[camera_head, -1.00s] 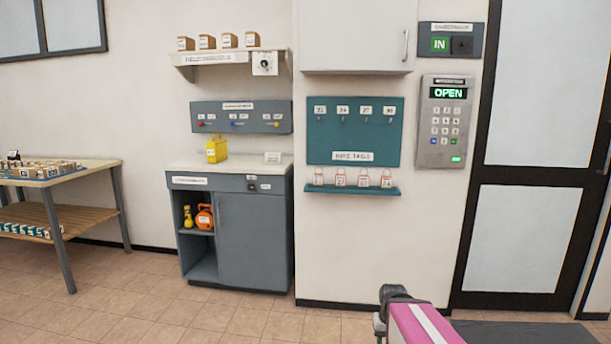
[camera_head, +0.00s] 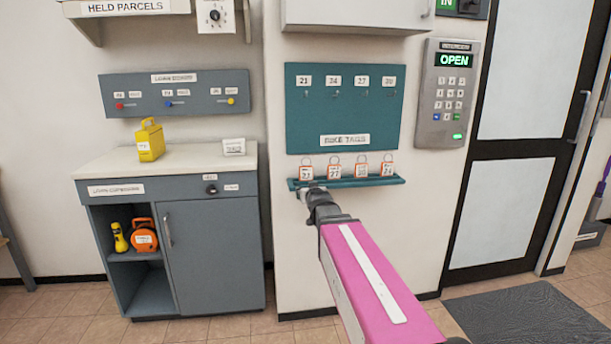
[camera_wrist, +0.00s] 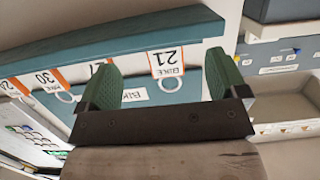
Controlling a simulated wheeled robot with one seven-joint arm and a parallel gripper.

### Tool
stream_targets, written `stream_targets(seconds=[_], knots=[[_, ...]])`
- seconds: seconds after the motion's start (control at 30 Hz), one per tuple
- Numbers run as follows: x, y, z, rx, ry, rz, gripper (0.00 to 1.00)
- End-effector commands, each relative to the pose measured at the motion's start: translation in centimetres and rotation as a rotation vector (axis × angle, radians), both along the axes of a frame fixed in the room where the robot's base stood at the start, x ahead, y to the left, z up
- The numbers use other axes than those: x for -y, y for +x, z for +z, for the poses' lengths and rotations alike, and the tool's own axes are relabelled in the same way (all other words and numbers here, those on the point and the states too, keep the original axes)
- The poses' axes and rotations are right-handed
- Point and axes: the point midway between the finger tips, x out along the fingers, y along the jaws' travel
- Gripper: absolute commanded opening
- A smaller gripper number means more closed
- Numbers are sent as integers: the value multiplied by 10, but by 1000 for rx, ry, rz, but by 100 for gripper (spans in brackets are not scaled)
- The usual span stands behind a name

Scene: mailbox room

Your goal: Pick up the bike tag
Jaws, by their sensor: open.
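Several white-and-orange bike tags with wire loops stand in a row on a narrow teal ledge (camera_head: 350,182) under the teal bike tags board (camera_head: 300,110). The leftmost bike tag (camera_head: 306,173) reads 21 in the wrist view (camera_wrist: 168,62). There it shows between my gripper's two green fingertips (camera_wrist: 163,78), which are spread with nothing held. In the head view my gripper (camera_head: 308,191) is at the ledge's left end, just below that tag. Whether the fingers touch the tag or ledge cannot be told. Other bike tags (camera_head: 361,171) stand to its right.
A grey cabinet (camera_head: 215,250) with a yellow box (camera_head: 150,140) on top stands to the left. A white wall cabinet (camera_head: 350,15) hangs above the board. A keypad reading OPEN (camera_head: 447,95) and a door (camera_head: 515,140) are to the right.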

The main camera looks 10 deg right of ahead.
Motion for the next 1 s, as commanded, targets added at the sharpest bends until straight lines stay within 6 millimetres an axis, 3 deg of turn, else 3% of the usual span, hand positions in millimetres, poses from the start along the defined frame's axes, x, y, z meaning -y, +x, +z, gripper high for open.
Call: stream_targets(seconds=[0.1, 0.2, 0.6, 0.83, 1.0], knots=[[0, 9, 31, 106, 0, -2, 92], [0, 14, 42, 143, 0, -2, 92], [0, 65, 41, 149, 0, -2, 92], [0, 77, 40, 148, -1, -2, 92], [0, 102, 40, 148, -1, -2, 92]])
